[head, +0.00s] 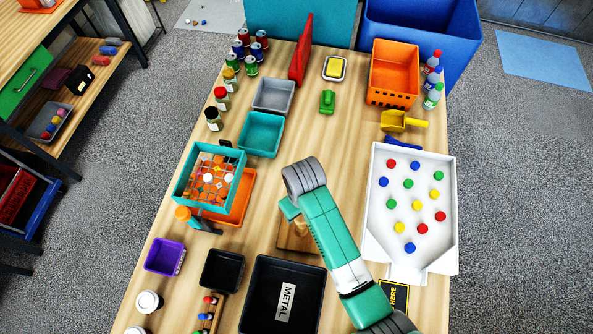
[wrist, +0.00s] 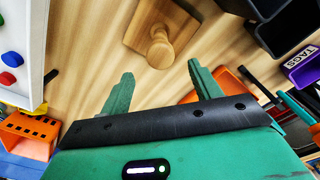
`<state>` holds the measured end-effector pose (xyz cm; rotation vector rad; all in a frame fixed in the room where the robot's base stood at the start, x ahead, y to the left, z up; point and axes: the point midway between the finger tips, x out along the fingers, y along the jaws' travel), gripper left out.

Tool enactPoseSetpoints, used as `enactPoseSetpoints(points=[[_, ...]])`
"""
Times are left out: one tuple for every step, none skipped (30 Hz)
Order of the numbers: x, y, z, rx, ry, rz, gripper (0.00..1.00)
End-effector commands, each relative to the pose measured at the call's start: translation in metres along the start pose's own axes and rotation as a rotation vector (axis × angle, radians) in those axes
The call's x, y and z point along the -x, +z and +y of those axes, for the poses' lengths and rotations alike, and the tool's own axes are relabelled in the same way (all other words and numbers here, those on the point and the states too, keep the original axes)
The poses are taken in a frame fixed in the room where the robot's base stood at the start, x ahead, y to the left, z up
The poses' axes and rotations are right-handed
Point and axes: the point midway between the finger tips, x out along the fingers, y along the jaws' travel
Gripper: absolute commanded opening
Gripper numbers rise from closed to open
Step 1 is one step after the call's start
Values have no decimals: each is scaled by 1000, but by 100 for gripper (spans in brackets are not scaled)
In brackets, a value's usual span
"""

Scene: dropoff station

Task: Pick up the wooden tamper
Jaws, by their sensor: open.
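The wooden tamper (wrist: 158,47) has a flat square base and a round knob handle. In the wrist view it lies on the wooden table just beyond my fingertips, roughly centred between them. My gripper (wrist: 160,69) is open, with its two green fingers apart and nothing between them. In the head view the tamper (head: 292,238) is partly hidden by my arm, and only part of its base and handle shows. My gripper is mostly hidden there behind my wrist.
A black METAL tray (head: 258,299) sits just in front of the tamper. A white tray (head: 448,205) with coloured pieces is to the right. An orange tray (head: 239,211) and teal basket (head: 186,196) are to the left. Bare table lies behind the tamper.

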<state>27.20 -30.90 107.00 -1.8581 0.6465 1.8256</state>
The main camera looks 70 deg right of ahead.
Motion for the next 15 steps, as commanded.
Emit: enactPoseSetpoints(points=[[-5, 6, 2, -6, -4, -20, 63], [-6, 7, 3, -7, -4, -25, 63], [-6, 7, 3, -7, -5, -27, 63], [-6, 7, 3, -7, -5, -26, 63], [-7, 7, 3, -6, -4, -26, 63], [-10, 7, 3, -6, -4, -26, 63], [-13, 7, 3, -6, -4, -25, 63], [-17, 7, 3, -7, -4, -25, 63], [-22, 7, 3, -7, -4, -25, 63], [-26, 6, 3, -7, -4, -24, 63], [-29, 7, 2, -6, -4, -24, 63], [-31, 6, 2, -6, -4, -22, 63], [-31, 6, 2, -6, -4, -21, 63], [-32, 6, 2, -6, -4, -21, 63], [-36, 6, 2, -6, -4, -22, 63]])
